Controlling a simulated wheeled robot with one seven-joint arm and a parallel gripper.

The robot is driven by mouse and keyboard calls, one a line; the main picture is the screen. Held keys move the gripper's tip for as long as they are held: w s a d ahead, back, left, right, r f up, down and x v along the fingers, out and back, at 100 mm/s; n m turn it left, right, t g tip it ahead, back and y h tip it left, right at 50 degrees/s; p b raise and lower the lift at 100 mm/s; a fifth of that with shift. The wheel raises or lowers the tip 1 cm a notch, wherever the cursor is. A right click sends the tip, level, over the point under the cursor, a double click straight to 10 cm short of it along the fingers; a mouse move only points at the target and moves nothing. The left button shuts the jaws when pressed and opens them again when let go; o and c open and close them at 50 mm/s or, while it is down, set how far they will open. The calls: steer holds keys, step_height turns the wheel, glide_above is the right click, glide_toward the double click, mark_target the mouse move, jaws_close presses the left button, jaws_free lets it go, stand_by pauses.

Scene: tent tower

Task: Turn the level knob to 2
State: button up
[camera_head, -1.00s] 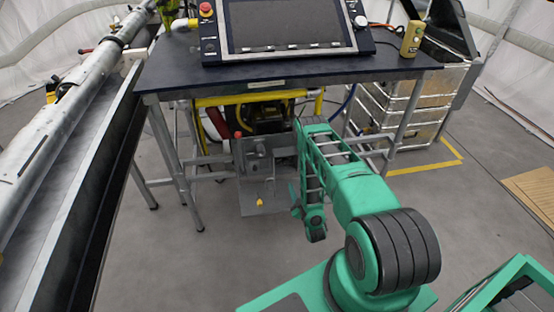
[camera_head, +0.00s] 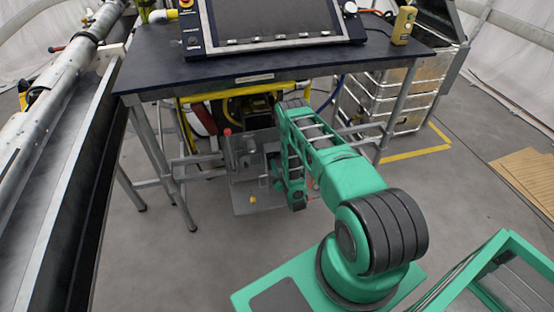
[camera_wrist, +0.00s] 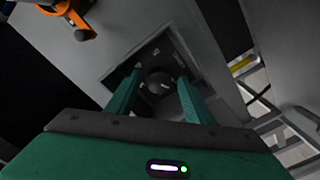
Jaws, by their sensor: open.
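The level knob (camera_wrist: 160,83) is a round dark knob in the wrist view. It sits on a dark square plate with white marks around it; the marks are too small to read. My gripper (camera_wrist: 159,76) is open, with its two green fingers on the left and right of the knob in the picture. I cannot tell whether they touch it. In the head view, the grey control box (camera_head: 243,186) stands under the table, and my gripper (camera_head: 279,180) is at its right side. The knob's setting cannot be read.
The dark table (camera_head: 160,68) stands above the box, on metal legs (camera_head: 165,165) close by. An orange handle (camera_wrist: 74,14) shows at the top left of the wrist view. Silver cases (camera_head: 385,105) stand to the right. The floor in front is clear.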

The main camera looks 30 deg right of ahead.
steer(key=shift+x, duration=0.85)
steer(key=c, duration=1)
steer(key=shift+m, duration=0.3)
steer(key=m, duration=0.5)
steer(key=shift+a+m, duration=0.1)
steer(key=shift+m, duration=0.2)
steer(key=m, duration=0.5)
steer(key=shift+a+f+m, duration=0.1)
steer(key=shift+m, duration=0.2)
